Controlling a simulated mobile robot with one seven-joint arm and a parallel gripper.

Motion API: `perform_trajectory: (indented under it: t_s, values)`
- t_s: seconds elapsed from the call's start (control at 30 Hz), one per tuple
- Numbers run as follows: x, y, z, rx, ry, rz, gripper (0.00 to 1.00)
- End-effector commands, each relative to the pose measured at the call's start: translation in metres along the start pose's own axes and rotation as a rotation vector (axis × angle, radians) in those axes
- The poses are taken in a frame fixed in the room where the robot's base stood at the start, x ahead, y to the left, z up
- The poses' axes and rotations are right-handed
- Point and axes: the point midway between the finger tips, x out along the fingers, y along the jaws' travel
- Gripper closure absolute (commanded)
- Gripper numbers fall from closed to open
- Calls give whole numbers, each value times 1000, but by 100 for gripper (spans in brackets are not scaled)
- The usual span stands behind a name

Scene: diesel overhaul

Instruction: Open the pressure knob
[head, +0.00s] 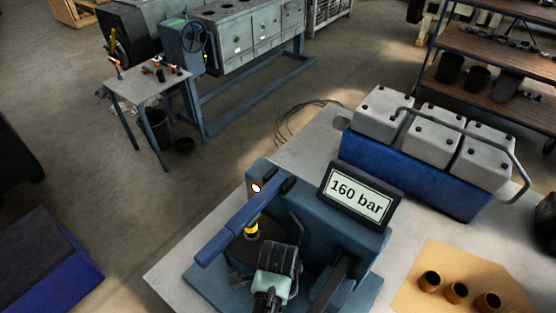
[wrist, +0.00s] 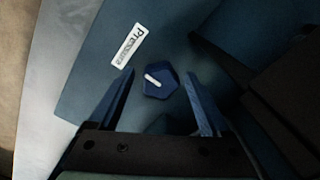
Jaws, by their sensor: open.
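The pressure knob (wrist: 160,84) is a small dark blue, faceted knob with a white pointer line. It sits on a dark blue-teal panel beside a white "Pressure" label (wrist: 129,46). My gripper (wrist: 159,73) is open, with one blue finger on each side of the knob and visible gaps to it. I cannot tell how far above the panel the fingertips are. In the head view the knob cannot be made out near my gripper and wrist. The blue-grey test device (head: 345,240) there carries a display (head: 359,191) reading "160 bar".
A tan mat (head: 440,262) with several brass-coloured rings lies at the right. The bench's left part is clear.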

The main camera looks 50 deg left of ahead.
Motion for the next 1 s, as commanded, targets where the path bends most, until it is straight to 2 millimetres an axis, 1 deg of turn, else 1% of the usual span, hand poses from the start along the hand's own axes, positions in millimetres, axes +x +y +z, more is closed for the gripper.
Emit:
perform_trajectory:
  t_s: [0.27, 0.4, 0.67, 0.7, 0.73, 1.0]
  values:
    - [2, 0, 0, 0, 0, 1, 19]
    - [1, 0, 0, 0, 0, 1, 44]
    - [1, 0, 0, 0, 0, 1, 90]
    - [1, 0, 0, 0, 0, 1, 98]
    - [1, 0, 0, 0, 0, 1, 100]
    - [0, 0, 0, -26, 0, 2, 100]
